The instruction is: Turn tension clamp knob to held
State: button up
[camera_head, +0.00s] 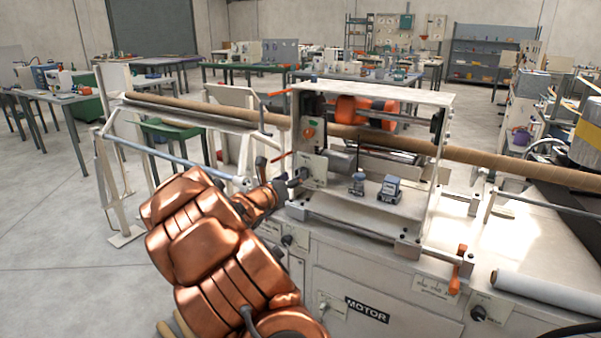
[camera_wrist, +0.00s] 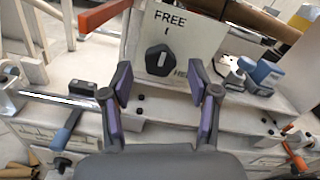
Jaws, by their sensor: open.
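The tension clamp knob (camera_wrist: 159,61) is a black knob with a pale pointer mark, on a white plate (camera_wrist: 184,30) marked FREE at the top and, partly covered, HEL at the lower right. The pale mark looks close to upright, below the FREE tick. My gripper (camera_wrist: 158,84) is open in the wrist view, its two purple-padded fingers standing left and right of the knob, nearer the camera. I cannot tell whether either finger touches it. In the head view, my gripper (camera_head: 281,186) is at the left side of the winder, close to the plate (camera_head: 313,170), and hides the knob.
The winder's white frame (camera_head: 447,128) rises around its bed, with a long brown tube (camera_head: 480,157) running through it. An orange lever (camera_wrist: 104,14) lies just above left of the plate. Small blue-grey devices (camera_head: 389,188) stand on the bed, right of my gripper.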

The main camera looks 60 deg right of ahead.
aim_at(300, 171)
jog(key=shift+w+d, duration=0.1)
jog(key=shift+d, duration=2.25)
jog(key=shift+c, duration=0.5)
grip_shut()
